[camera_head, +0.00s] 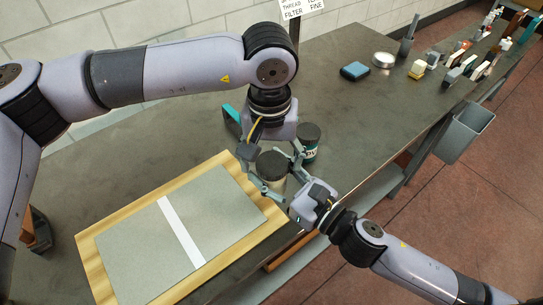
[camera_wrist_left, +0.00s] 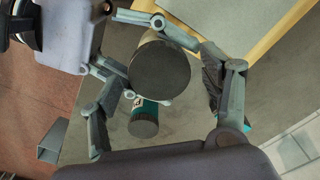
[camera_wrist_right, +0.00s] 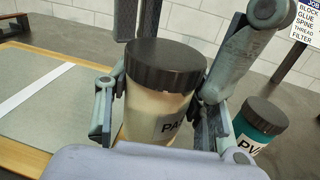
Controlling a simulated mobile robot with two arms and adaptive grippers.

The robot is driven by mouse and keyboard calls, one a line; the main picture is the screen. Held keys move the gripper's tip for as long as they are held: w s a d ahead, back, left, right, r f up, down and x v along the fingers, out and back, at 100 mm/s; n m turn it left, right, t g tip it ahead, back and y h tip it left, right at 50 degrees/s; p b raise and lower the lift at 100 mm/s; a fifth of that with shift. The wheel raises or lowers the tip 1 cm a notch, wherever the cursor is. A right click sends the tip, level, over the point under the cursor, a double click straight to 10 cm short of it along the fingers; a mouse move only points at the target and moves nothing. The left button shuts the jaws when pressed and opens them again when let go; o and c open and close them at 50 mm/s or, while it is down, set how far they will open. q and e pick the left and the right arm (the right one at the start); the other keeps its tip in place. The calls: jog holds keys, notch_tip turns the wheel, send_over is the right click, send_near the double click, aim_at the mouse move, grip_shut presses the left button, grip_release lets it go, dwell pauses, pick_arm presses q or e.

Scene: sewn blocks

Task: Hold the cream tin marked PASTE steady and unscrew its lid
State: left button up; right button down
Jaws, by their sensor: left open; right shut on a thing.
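The cream tin (camera_wrist_right: 152,112), lettered "PA..." with the rest hidden, stands upright near the table's front edge. Its dark lid (camera_wrist_right: 165,62) is on top and also shows from above in the left wrist view (camera_wrist_left: 160,78). My right gripper (camera_head: 280,188) is shut around the tin's body below the lid, from the front right. My left gripper (camera_head: 271,160) is open and points down above the tin. Its fingers stand on either side of the lid in the left wrist view, apart from it. In the head view the arms hide most of the tin's body.
A teal jar marked PV... (camera_head: 308,146) with a dark lid stands close behind the tin. A wooden board (camera_head: 95,270) with grey panels and a white strip lies left.

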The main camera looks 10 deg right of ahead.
pick_arm(q)
jog(key=shift+r, duration=0.1)
notch_tip(320, 180, up, 7)
jog(key=shift+s+r, duration=0.15)
jog(key=shift+r, duration=0.05)
jog(key=shift+c, duration=0.2)
jog(key=shift+f, duration=3.85)
jog(key=shift+c, duration=0.5)
jog(key=c, duration=1.1)
jog(key=o, duration=1.2)
jog(key=shift+o, duration=0.2)
jog(key=shift+r, duration=0.1)
jog(key=shift+r, duration=2.2)
